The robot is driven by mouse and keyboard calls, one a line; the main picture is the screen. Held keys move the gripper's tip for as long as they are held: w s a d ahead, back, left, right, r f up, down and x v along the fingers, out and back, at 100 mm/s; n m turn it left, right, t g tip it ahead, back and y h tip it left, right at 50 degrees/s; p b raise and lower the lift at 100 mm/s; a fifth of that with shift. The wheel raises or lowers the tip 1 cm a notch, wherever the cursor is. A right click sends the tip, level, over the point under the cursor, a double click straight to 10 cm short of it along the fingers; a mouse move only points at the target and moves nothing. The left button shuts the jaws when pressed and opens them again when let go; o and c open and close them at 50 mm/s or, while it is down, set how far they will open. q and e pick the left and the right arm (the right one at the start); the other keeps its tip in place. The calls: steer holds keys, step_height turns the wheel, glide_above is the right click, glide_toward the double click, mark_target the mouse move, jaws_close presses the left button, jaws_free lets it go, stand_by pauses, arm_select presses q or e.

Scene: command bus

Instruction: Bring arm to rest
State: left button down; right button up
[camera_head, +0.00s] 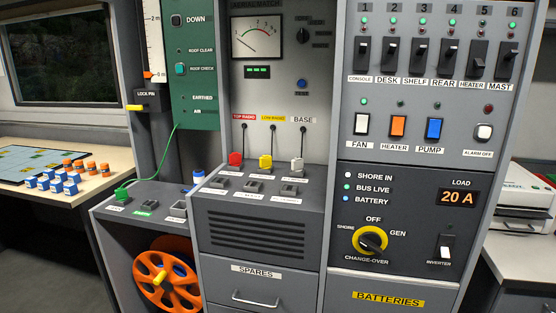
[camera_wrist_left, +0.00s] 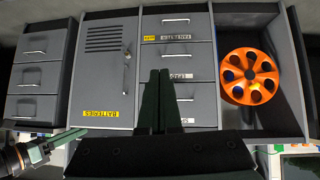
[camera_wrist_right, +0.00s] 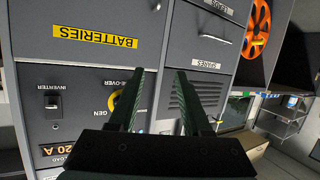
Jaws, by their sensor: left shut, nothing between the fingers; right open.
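Neither gripper shows in the head view. My left gripper (camera_wrist_left: 160,75) is shut and empty in the left wrist view, its dark green fingers together. It is in front of the grey drawers and the louvred batteries door (camera_wrist_left: 105,75), which appear upside down there. My right gripper (camera_wrist_right: 158,75) is open in the right wrist view, with an empty gap between its fingers. Green fingers on a dark wrist, apparently my right gripper, also show at the lower left of the left wrist view.
An orange reel (camera_head: 165,274) sits in an open bay. Red, yellow and white plugs (camera_head: 235,159) stand on the console ledge, and a green plug (camera_head: 122,194) lies to the left. A side desk (camera_head: 110,158) carries blue and orange blocks. A white machine (camera_head: 525,195) is at right.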

steer(key=s+a+f+g, duration=0.3)
steer(key=s+f, duration=0.2)
steer(key=s, duration=0.3)
steer(key=s+a+f+g, duration=0.2)
steer(key=s+f, duration=0.3)
steer(key=s, duration=0.3)
arm_select(q)
step_height(320, 180, up, 14)
steer(key=s+a+p, duration=0.1)
steer(key=a+p, duration=0.1)
steer(key=p, duration=1.7)
steer(key=shift+a+n+y, duration=0.3)
steer(key=shift+a+y, duration=0.05)
steer(key=shift+y, duration=0.05)
arm_select(e)
step_height(320, 180, up, 14)
steer(key=s+d, duration=0.1)
steer(key=d, duration=0.1)
steer(key=shift+m, duration=0.4)
arm_select(q)
steer(key=shift+s+d, duration=0.1)
steer(key=shift+s, duration=0.05)
arm_select(e)
steer(key=shift+d+f, duration=0.1)
steer(key=shift+f, duration=0.05)
